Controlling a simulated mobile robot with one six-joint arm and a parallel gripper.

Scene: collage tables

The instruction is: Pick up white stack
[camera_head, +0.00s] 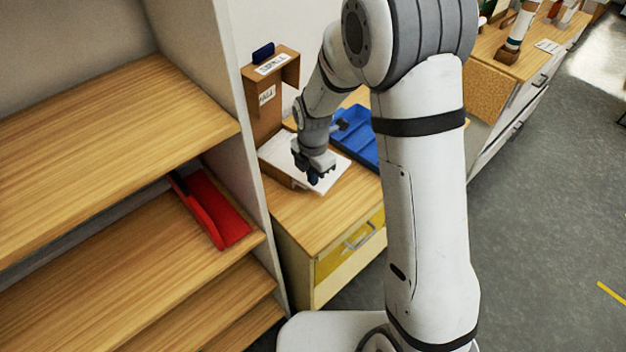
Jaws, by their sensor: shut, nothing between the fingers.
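The white stack (331,176), which looks like a pile of paper, lies on the wooden top of a small cabinet (290,212). My gripper (313,181) is right over the front part of the stack and hides some of it. The gripper is shut with nothing held. From this angle I cannot tell whether the fingertips touch the stack.
A blue tray (357,136) sits behind the stack. At left is a wooden shelf unit (120,120) with a red holder (221,205). Grey floor (540,220) lies open at right.

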